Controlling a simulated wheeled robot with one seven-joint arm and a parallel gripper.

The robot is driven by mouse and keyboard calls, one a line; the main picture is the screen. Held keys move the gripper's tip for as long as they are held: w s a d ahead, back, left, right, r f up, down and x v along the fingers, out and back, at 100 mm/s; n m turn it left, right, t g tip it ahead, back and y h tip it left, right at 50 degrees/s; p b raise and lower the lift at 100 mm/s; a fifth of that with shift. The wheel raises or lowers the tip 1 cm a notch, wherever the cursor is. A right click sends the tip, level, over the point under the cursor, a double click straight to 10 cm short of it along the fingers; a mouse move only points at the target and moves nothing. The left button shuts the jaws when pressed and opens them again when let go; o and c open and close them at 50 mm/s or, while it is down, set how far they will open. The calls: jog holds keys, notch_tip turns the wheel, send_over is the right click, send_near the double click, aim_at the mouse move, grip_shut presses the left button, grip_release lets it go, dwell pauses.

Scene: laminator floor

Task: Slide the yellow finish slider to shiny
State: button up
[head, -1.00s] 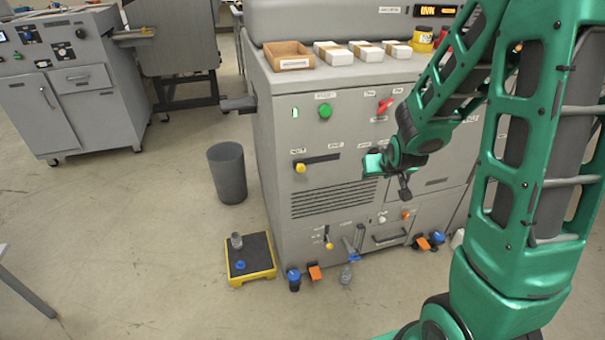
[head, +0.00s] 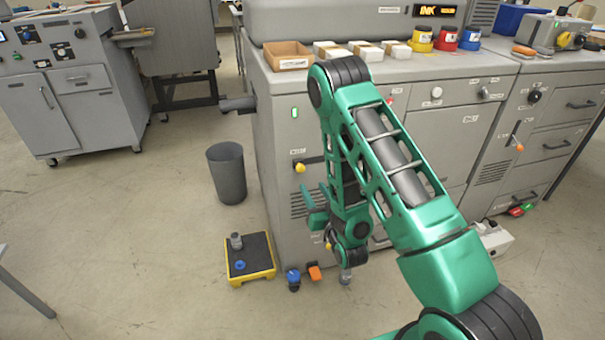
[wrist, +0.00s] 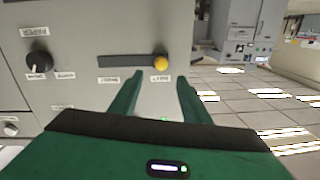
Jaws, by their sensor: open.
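The yellow slider knob (head: 300,168) sits at the left end of a dark horizontal slot on the grey machine's front in the head view. In the wrist view, which is turned over, the yellow knob (wrist: 161,63) is at the right end of the slot (wrist: 122,61), with a small label beneath each end; I cannot read them surely. My gripper (head: 316,200) is just below the knob in the head view. In the wrist view my gripper (wrist: 156,83) is open and empty, its fingertips short of the knob, which lies between their lines. My arm hides the slot's right part in the head view.
A black dial (wrist: 38,64) is on the panel. A second yellow knob (head: 328,245) sits low on the machine. Open floor lies further left.

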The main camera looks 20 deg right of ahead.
aim_at(301, 170)
jog(key=w, duration=0.7)
jog(key=w+a, duration=0.1)
jog(key=w, duration=0.2)
jog(key=shift+w, duration=0.3)
grip_shut()
